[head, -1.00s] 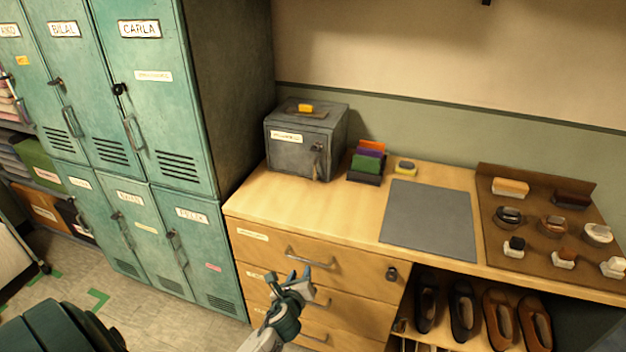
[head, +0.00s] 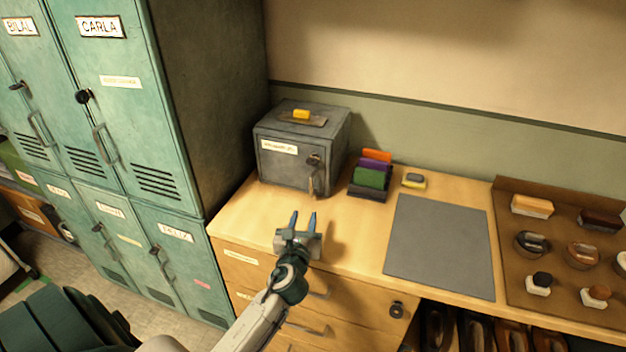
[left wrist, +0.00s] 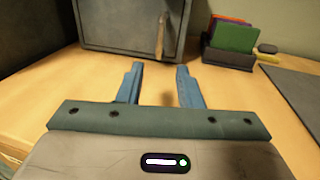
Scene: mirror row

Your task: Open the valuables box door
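The valuables box (head: 283,168) is a dark grey metal box at the back left of the wooden counter. Its front door is shut, with a label, a round lock (head: 313,160) and a small hanging handle (head: 312,184) on the right side. In the left wrist view the fingers (left wrist: 160,85) are apart, short of the handle. My right gripper is not visible.
A yellow block (head: 301,114) lies on the box. A holder with coloured cards (head: 371,178) and a small sponge-like block (head: 414,181) stand to its right. A grey mat (head: 440,245) lies farther right. Green lockers (head: 150,120) rise on the left. Bare counter lies before the box.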

